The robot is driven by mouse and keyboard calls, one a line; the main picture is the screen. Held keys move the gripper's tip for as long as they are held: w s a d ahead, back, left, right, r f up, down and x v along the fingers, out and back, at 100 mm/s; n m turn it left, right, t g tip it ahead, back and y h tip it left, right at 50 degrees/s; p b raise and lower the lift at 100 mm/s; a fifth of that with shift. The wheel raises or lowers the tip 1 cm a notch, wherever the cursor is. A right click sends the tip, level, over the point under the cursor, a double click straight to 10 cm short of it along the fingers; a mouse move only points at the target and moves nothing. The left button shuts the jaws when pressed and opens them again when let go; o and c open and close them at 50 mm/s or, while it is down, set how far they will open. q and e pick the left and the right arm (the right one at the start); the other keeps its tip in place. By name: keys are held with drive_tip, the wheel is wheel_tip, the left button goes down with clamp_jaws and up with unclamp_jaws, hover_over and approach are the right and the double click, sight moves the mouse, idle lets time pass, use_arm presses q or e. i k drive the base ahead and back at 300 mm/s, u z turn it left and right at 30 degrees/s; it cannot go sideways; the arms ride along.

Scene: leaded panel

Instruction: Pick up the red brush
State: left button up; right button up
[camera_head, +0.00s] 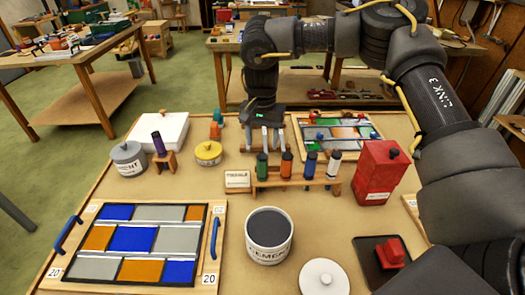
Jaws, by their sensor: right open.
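A small red block-shaped item with a raised grip (390,252) sits on a dark square tray (368,262) at the lower right of the table; it looks like the red brush, though bristles cannot be made out. My right gripper (265,147) points down behind the rack of bottles, near the middle of the table. Its fingers are apart and nothing shows between them. It is well to the left of and farther back than the red item. My left gripper is not in view.
A cement tub (269,240) and white lid (323,277) stand left of the tray. A red can (374,172) stands behind it. A bottle rack (298,183) is in front of my gripper. A leaded panel (140,243) lies left; another (338,135) lies behind.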

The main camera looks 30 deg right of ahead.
sight(389, 257)
drive_tip(key=k, duration=2)
